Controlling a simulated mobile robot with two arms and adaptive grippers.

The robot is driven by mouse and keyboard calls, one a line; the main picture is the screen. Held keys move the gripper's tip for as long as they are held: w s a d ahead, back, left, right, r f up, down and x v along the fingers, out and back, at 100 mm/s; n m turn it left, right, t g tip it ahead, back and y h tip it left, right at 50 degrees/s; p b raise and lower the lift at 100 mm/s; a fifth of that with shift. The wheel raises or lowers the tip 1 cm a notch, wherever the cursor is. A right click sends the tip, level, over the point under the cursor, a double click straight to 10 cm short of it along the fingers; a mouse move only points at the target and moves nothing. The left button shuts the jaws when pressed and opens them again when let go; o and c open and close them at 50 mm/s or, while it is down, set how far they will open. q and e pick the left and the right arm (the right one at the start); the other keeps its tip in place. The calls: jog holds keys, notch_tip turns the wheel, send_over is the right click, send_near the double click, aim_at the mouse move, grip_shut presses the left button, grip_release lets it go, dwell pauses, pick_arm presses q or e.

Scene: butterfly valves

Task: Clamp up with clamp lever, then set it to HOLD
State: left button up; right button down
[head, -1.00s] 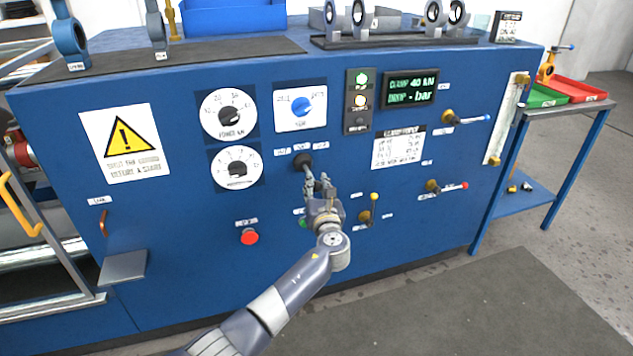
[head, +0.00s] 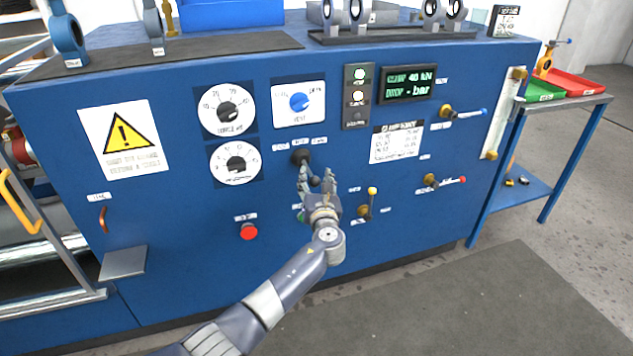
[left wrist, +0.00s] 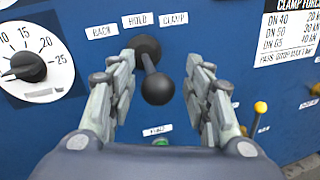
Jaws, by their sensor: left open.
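The clamp lever (head: 303,166) is a black rod with a ball end, on a round black base on the blue panel. It also shows in the left wrist view (left wrist: 157,88), under the labels BACK, HOLD and CLAMP. Its rod juts out toward me and slightly down, the ball a little right of the base. My left gripper (head: 316,179) is open, its two fingers on either side of the ball, with visible gaps to both in the left wrist view (left wrist: 160,62). The display (head: 408,84) reads CLAMP 40 kN and DROP - bar. My right gripper is not in view.
A red button (head: 249,232) sits lower left of the lever, and a yellow-tipped lever (head: 372,191) lower right. Dials and a blue selector knob (head: 299,102) are above. Two more valve handles are at right. A grey ledge (head: 123,262) juts out at left.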

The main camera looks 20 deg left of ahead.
pick_arm(q)
jog(key=shift+s+f, duration=0.1)
jog(key=v, duration=1.2)
jog(key=shift+d, duration=0.1)
